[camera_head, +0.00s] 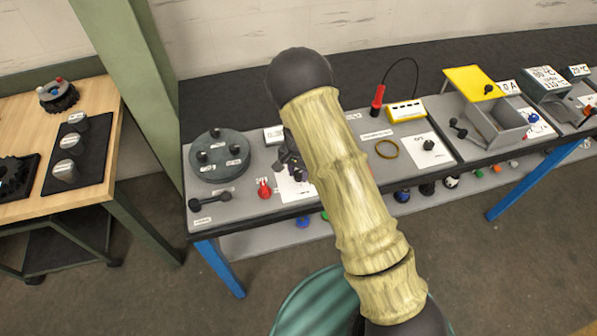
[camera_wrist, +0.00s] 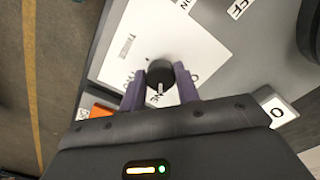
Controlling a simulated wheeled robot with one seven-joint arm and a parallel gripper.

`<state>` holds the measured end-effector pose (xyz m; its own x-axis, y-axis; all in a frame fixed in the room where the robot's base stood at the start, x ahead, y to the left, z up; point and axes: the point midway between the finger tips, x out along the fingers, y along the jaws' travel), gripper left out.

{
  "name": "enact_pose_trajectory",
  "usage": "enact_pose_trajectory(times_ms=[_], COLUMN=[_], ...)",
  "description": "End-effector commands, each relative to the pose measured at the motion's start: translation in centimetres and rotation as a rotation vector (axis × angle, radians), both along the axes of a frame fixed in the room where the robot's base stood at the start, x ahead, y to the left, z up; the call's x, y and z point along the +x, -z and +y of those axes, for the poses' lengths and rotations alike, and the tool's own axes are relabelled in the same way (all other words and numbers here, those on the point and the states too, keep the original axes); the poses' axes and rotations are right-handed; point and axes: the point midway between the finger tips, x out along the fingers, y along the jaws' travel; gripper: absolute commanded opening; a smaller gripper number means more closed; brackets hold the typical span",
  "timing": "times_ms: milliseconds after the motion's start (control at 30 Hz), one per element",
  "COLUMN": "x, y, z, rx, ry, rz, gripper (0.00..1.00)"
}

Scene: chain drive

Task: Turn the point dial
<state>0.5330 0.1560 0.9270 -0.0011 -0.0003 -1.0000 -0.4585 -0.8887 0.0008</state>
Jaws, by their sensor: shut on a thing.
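The point dial (camera_wrist: 158,73) is a small round black knob on a white printed card (camera_wrist: 190,40), seen in the wrist view. My gripper (camera_wrist: 160,88) has its two purple fingers on either side of the knob, shut on it. The card's lettering is partly covered by the fingers and too blurred to read fully. In the head view, the card (camera_head: 296,192) shows partly at the left of my arm. My gripper (camera_head: 290,158) is mostly hidden behind the arm there, and the dial cannot be made out.
A red knob (camera_head: 264,189) stands close left of the card. A round grey plate with black knobs (camera_head: 218,156) and a black lever (camera_head: 210,200) are farther left. A brass-coloured ring (camera_head: 387,148), a yellow meter (camera_head: 406,110) and a red probe (camera_head: 378,97) lie right of my arm.

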Motion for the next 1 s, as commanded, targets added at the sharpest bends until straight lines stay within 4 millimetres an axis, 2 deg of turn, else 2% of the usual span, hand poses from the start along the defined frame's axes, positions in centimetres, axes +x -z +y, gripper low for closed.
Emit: enact_pose_trajectory(times_ms=[500,533,633,1000], x=[0.18,0.18,0.16,0.09], y=[-0.11,-0.11,-0.1,-0.31], z=[-0.06,-0.06,-0.05,0.02], rx=[-0.001,-0.001,0.0,0.0], ry=[0.031,0.031,0.031,0.029], rz=[-0.005,-0.005,-0.004,-0.002], gripper=[0.09,0.34,0.53,0.53])
